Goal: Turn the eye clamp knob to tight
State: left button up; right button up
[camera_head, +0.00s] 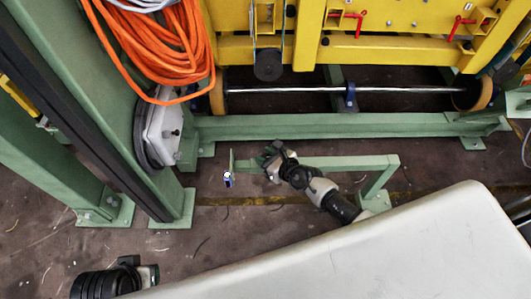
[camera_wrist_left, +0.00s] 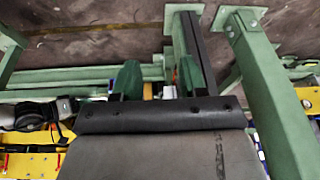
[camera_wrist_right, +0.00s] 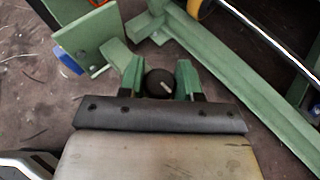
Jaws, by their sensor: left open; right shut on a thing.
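The eye clamp knob (camera_wrist_right: 159,83) is a round black knob with a pale mark on its face. In the right wrist view it sits between the two green fingers of my right gripper (camera_wrist_right: 158,78), which is shut on it. In the head view my right gripper (camera_head: 268,160) is at the low green beam (camera_head: 345,163), near its left end, and the knob cannot be made out there. My left gripper (camera_wrist_left: 158,78) is open with nothing between its fingers, away from the knob. In the head view only part of my left arm shows at the lower left.
A green end plate (camera_wrist_right: 92,38) with a blue part (camera_wrist_right: 68,62) stands just left of the knob. Behind are the yellow frame (camera_head: 400,50) and a steel shaft (camera_head: 290,89). Orange cable (camera_head: 150,50) hangs on the green post at left.

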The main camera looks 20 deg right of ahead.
jog(key=shift+w+d+r, duration=0.1)
jog(key=shift+r, duration=0.05)
jog(key=o, duration=0.9)
jog(key=shift+s, duration=0.25)
pick_arm(q)
jog(key=s+p+x, duration=0.2)
jog(key=p+x, duration=0.1)
jog(key=x, duration=0.8)
jog(key=shift+f+g, duration=0.3)
pick_arm(e)
jog(key=v, duration=1)
jog(key=shift+s+d, duration=0.15)
